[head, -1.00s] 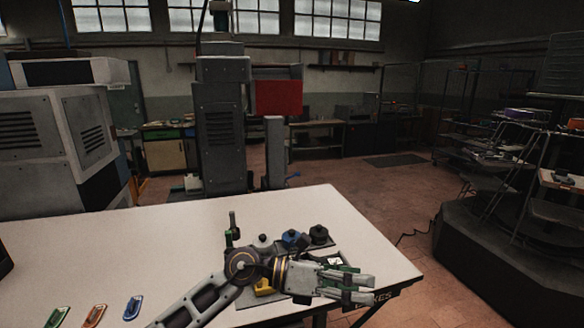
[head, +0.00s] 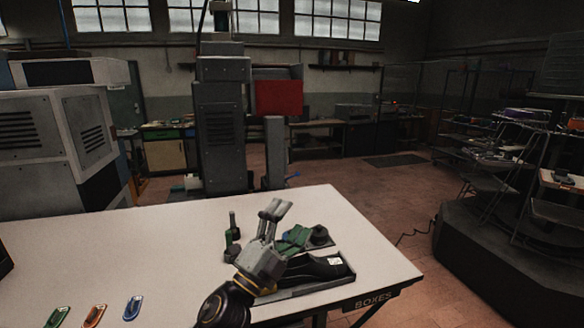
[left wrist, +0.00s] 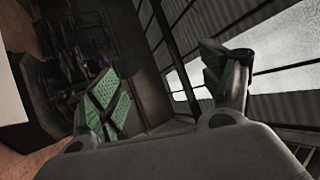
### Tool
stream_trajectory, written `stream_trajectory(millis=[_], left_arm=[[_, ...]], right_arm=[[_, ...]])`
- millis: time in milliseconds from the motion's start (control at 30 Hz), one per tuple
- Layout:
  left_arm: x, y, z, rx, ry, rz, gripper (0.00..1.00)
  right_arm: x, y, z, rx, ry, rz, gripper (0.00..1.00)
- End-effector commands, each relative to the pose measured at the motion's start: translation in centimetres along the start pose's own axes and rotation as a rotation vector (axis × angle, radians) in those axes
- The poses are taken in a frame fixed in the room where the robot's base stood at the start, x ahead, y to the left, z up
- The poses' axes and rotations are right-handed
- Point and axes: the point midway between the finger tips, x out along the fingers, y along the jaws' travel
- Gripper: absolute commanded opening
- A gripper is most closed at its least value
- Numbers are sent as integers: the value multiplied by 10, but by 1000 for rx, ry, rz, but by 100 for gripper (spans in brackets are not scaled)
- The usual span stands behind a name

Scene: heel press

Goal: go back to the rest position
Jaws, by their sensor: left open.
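My left gripper (head: 284,228) is raised over the white table (head: 170,245), its fingers pointing up and away. It is open with nothing between its green-padded fingers. In the left wrist view the two spread fingers of the left gripper (left wrist: 165,90) frame only the room, windows and wall. Behind and beside it on the table is a dark press-like device (head: 312,268) with a white label and black knobs (head: 319,236); my gripper and wrist hide part of it. My right gripper is not in view.
A small dark upright post (head: 232,228) stands left of my gripper. Green (head: 58,316), orange (head: 95,315) and blue (head: 133,307) pieces lie at the table's front left. The middle left of the table is clear. Metal shelving (head: 500,150) stands to the right.

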Motion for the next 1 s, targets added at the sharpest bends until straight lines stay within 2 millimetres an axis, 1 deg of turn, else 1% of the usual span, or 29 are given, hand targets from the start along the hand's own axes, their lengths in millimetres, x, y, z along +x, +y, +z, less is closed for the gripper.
stream_trajectory(millis=[100, 267, 367, 500, 567, 733, 867, 1000], left_arm=[[-15, 5, 30, -94, -141, 14, 80], [-42, 18, 69, -216, -331, 43, 80], [-62, 28, 91, -292, -449, 65, 80], [-96, 45, 117, -395, -613, 105, 80], [-112, 54, 126, -438, -683, 125, 80], [-162, 79, 146, -558, -879, 187, 80], [-203, 99, 154, -646, -1025, 241, 80], [-249, 119, 155, -737, -1181, 308, 80]], right_arm=[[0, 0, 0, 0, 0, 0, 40], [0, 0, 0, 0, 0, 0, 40], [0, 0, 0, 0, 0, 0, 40], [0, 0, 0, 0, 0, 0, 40], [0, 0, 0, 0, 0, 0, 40], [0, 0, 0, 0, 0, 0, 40], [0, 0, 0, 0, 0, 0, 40], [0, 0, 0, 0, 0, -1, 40]])
